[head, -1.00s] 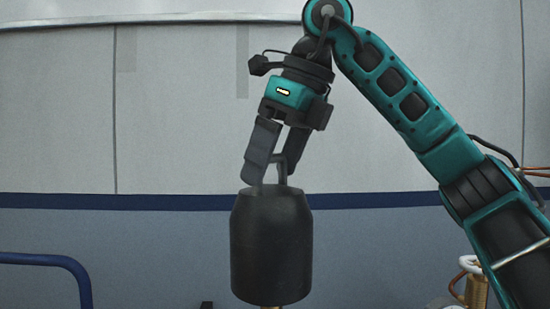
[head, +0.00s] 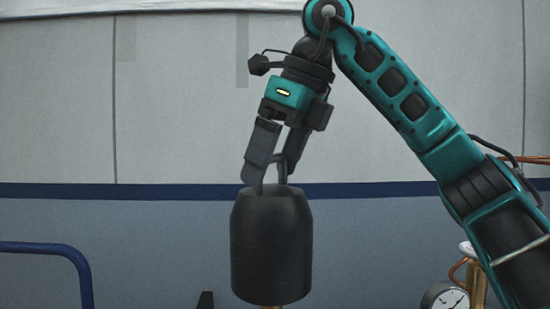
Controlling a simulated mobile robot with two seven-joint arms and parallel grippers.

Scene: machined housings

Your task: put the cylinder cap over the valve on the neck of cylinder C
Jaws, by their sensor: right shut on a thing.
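The cylinder cap (head: 271,248) is a dark grey, upright can shape with a sloped shoulder and a handle on top. My right gripper (head: 273,172) comes down from above, tilted, and is shut on the cap's handle. A small brass-coloured bit (head: 270,307) shows just under the cap's lower rim. It may be part of the valve; the cap and the picture edge hide the rest. Cylinder C and its neck cannot be made out. My left gripper is out of view.
A blue tubular rail (head: 50,248) stands at the lower left. A round gauge (head: 446,299) and brass fitting (head: 475,283) with copper pipe are at the lower right, near my right arm. A small dark object (head: 205,300) pokes up left of the cap.

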